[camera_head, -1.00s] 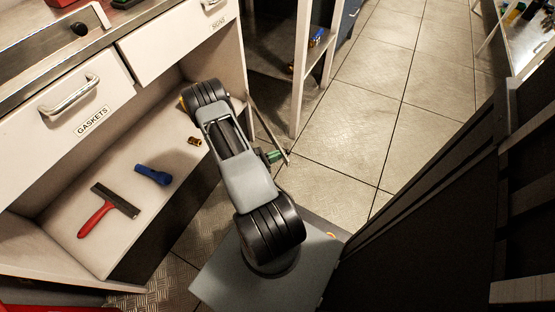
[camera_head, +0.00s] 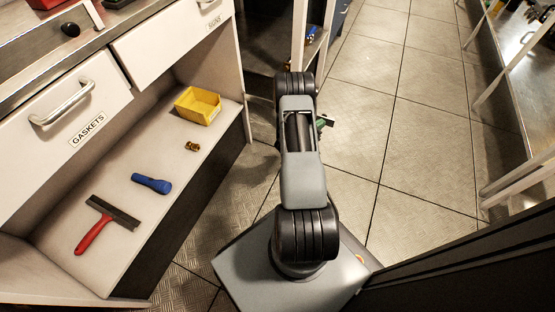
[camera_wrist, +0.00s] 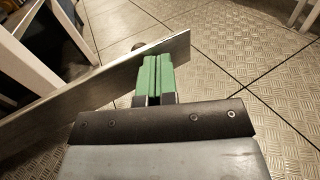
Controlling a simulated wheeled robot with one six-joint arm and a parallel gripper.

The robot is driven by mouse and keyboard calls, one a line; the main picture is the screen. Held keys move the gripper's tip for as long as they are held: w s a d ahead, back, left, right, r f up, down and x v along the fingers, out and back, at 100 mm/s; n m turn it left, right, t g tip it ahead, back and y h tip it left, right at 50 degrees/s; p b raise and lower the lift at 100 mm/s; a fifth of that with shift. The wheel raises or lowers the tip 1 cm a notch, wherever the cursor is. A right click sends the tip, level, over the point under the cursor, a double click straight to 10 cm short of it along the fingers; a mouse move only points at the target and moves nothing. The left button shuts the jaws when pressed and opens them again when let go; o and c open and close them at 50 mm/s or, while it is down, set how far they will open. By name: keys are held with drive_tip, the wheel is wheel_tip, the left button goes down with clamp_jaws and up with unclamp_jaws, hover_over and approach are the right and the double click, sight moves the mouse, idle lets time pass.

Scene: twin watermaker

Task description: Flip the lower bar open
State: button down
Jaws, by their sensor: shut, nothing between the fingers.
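A flat grey metal bar (camera_wrist: 100,87) runs diagonally across the wrist view, from the lower left up to an end right of the middle. I take it for the lower bar. My gripper (camera_wrist: 154,78) has green fingers, closed together with nothing between them. The fingertips overlap the bar near its right end; I cannot tell whether they touch it. In the head view, my gripper (camera_head: 322,122) shows as a small green patch right of my arm, which hides most of the bar.
A bench with drawers stands at the left. Its lower shelf (camera_head: 120,187) holds a yellow bin (camera_head: 198,105), a brass fitting (camera_head: 191,147), a blue flashlight (camera_head: 151,183) and a red-handled scraper (camera_head: 107,223). Tiled floor (camera_head: 385,115) is clear ahead and right. A dark panel (camera_head: 450,280) is close at lower right.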

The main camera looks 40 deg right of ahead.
drive_tip(key=shift+w+d+r, duration=0.2)
drive_tip(key=shift+w+d, duration=0.05)
drive_tip(key=shift+d, duration=0.3)
drive_tip(key=s+a+p, duration=0.2)
drive_tip(key=s+a, duration=0.1)
drive_tip(key=a, duration=0.3)
drive_tip(key=s+a+p, duration=0.2)
drive_tip(key=s+a, duration=0.1)
drive_tip(key=a, duration=0.4)
drive_tip(key=shift+s+a+f, duration=0.2)
drive_tip(key=shift+s, duration=0.2)
